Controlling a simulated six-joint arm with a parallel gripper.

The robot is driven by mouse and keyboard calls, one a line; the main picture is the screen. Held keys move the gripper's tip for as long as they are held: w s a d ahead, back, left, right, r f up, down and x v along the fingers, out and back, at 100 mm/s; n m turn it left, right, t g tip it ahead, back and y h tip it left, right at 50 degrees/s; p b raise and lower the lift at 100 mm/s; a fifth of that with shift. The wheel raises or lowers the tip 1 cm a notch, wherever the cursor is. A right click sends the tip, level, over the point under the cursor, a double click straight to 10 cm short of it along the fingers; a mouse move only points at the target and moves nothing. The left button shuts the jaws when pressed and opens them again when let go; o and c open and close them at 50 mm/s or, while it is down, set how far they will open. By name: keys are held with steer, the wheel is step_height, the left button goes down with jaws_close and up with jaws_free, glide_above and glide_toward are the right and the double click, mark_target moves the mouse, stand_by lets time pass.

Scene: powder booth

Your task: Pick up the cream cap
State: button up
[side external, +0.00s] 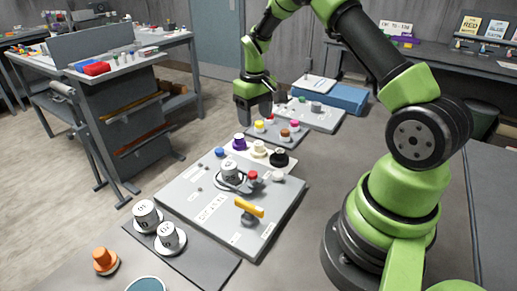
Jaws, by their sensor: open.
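The cream cap (259,148) stands on a pale strip behind the white board, between a purple cap (239,142) and a black cap (279,157). My gripper (254,114) is open and points down above the far part of the bench, behind the cream cap in the picture. Nothing shows between its fingers. It is apart from the cap.
A grey tray (252,138) with several small coloured caps lies under and beside my gripper. The white board (192,198) holds a grey labelled cylinder (230,171), a red knob (252,175) and a yellow handle (250,208). Two labelled cylinders (147,213) stand at the front left.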

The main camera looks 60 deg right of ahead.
mark_target(258, 143)
step_height(258, 143, down, 4)
steer(key=shift+r, duration=0.15)
steer(key=shift+s+f, duration=0.2)
steer(key=shift+f, duration=1.2)
steer(key=shift+s+f, duration=0.2)
steer(key=shift+f, duration=1.15)
steer(key=c, duration=0.7)
